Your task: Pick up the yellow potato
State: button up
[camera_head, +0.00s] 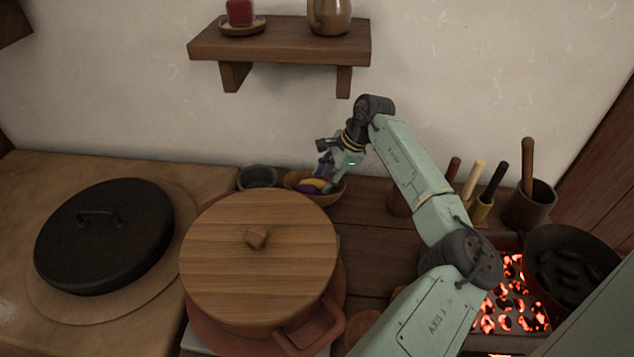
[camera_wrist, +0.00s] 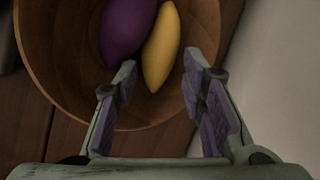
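The yellow potato (camera_wrist: 161,47) lies in a wooden bowl (camera_wrist: 62,67), against a purple potato (camera_wrist: 125,28) on its left in the wrist view. My gripper (camera_wrist: 160,75) is open, with its fingertips over the bowl and the near end of the yellow potato between them. I cannot tell whether a finger touches it. In the head view the bowl (camera_head: 335,198) stands at the back of the counter by the wall, and the yellow potato (camera_head: 312,184) shows as a small patch beside my gripper (camera_head: 323,180).
A large pot with a wooden lid (camera_head: 258,270) stands in front of the bowl. A dark small bowl (camera_head: 258,177) is just left of it. A wall shelf (camera_head: 280,45) hangs above. Utensil holders (camera_head: 528,205) and glowing coals (camera_head: 510,300) are at the right.

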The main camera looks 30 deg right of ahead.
jog(key=shift+x, duration=1.3)
jog(key=shift+c, duration=0.3)
